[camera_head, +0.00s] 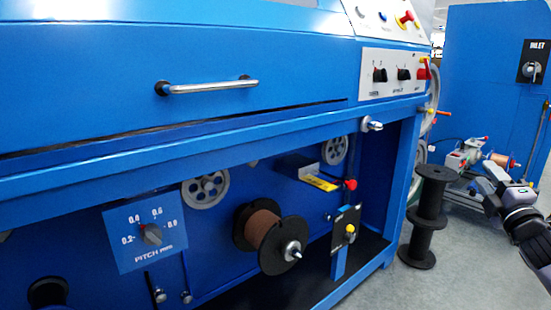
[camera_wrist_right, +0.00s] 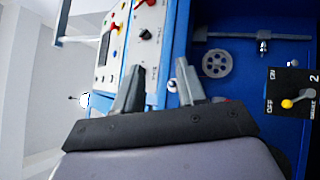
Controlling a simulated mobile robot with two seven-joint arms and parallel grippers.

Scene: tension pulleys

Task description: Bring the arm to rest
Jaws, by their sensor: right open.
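My right gripper (camera_head: 484,181) shows at the right edge of the head view, in front of the floor beside the blue machine (camera_head: 80,85). In the right wrist view its two fingers (camera_wrist_right: 160,72) stand apart with nothing between them. Grey spoked pulleys are on the machine's lower panel, one left (camera_head: 205,188) and one further right (camera_head: 335,149). One pulley also shows in the right wrist view (camera_wrist_right: 216,63). My left gripper is not in view.
A copper-coloured spool (camera_head: 263,230) sits on the machine's lower panel. Black empty spools (camera_head: 428,217) stand on the floor by its corner. A blue cabinet (camera_head: 490,65) with an INLET switch (camera_head: 533,62) is behind. Grey floor (camera_head: 385,288) is clear in front.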

